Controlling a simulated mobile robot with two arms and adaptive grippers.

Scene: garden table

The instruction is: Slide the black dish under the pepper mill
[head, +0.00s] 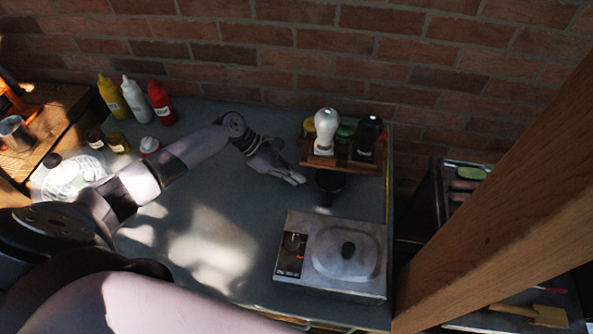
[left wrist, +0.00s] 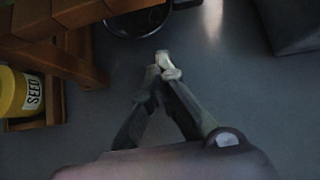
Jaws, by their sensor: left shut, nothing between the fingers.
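The black dish (head: 329,183) sits on the grey table at the front edge of a wooden rack (head: 372,166). Its back edge appears covered by the rack. A white mill (head: 326,130) and a black mill (head: 367,136) stand upright on the rack; the dish is below the white one, and the black one is further right. My left gripper (head: 300,181) is shut and empty, just left of the dish. In the left wrist view the shut fingertips (left wrist: 162,64) are close to the dish (left wrist: 128,30), with a small gap visible.
A silver scale-like appliance (head: 347,255) stands in front of the dish. Yellow, white and red bottles (head: 133,100) stand at the back left. The table's middle is clear.

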